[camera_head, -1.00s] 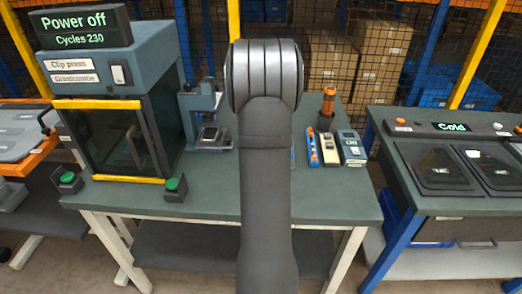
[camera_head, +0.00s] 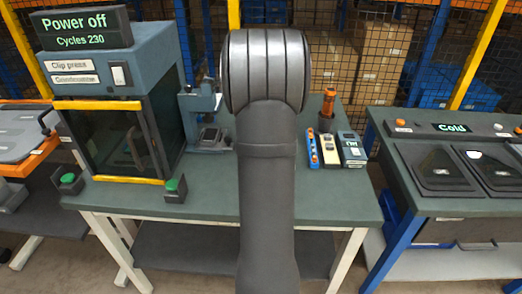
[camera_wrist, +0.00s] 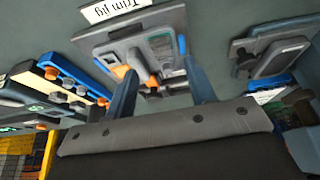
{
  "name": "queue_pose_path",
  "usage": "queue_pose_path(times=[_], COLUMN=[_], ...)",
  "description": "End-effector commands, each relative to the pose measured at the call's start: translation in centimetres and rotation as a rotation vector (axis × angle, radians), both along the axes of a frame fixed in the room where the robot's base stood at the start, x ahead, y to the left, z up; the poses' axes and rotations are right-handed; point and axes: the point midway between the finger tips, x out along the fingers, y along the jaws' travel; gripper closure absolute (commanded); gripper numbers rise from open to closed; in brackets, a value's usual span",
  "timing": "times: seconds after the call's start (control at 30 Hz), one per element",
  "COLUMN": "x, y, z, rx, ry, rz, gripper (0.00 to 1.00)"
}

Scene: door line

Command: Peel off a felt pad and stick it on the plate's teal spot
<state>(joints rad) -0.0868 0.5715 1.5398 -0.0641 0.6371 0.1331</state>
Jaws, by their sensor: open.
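My gripper (camera_wrist: 158,70) shows in the wrist view with its two blue-grey fingers apart and nothing clearly held between them. Beyond the fingertips lies a grey fixture (camera_wrist: 100,48) labelled "Trim jig", carrying grey parts, an orange-tipped piece and a small teal-edged area. I cannot tell whether that area is the plate's teal spot. I cannot pick out a felt pad in either view. In the head view my own arm hides the gripper and the middle of the bench.

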Motion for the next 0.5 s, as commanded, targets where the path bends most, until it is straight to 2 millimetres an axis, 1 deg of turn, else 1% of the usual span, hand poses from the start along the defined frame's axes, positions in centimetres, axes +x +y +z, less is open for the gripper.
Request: queue_pose_path(times=[0.03,0.3,0.5], x=[-0.4,-2.8,-4.1], y=[0.1,0.2,0.3], z=[1.1,6.5,9.7], rx=[0.001,0.001,0.002], ry=[-0.003,-0.001,0.001], rz=[0.001,0.003,0.003], gripper=[0.5,0.5,0.5])
